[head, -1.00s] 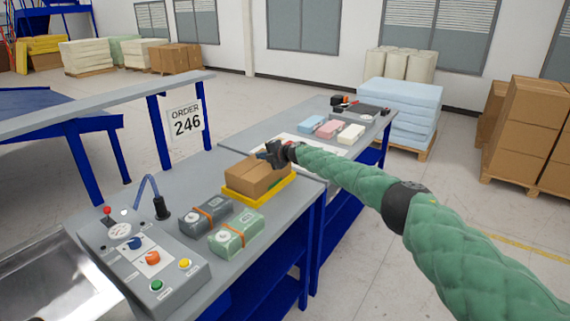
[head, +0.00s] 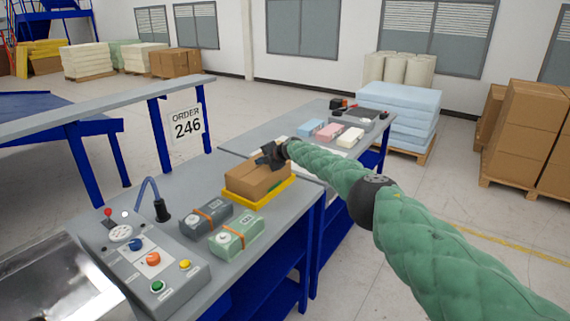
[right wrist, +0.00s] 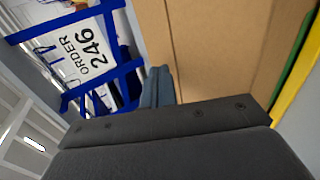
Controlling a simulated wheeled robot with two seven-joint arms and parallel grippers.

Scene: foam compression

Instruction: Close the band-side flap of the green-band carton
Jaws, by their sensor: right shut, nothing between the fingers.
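The brown carton (head: 255,184) sits in a yellow tray (head: 262,199) on the grey workbench. My right gripper (head: 266,160) is shut and empty, at the top of the carton on its far side. In the right wrist view its blue-grey fingertips (right wrist: 158,88) are together, next to or touching a brown cardboard panel (right wrist: 205,50). A green strip (right wrist: 296,62) runs along the carton's side beside the yellow tray edge. My left gripper is not in view.
A control panel (head: 150,262) stands at the near left. Blue, pink and cream foam blocks (head: 329,132) lie on the far bench.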

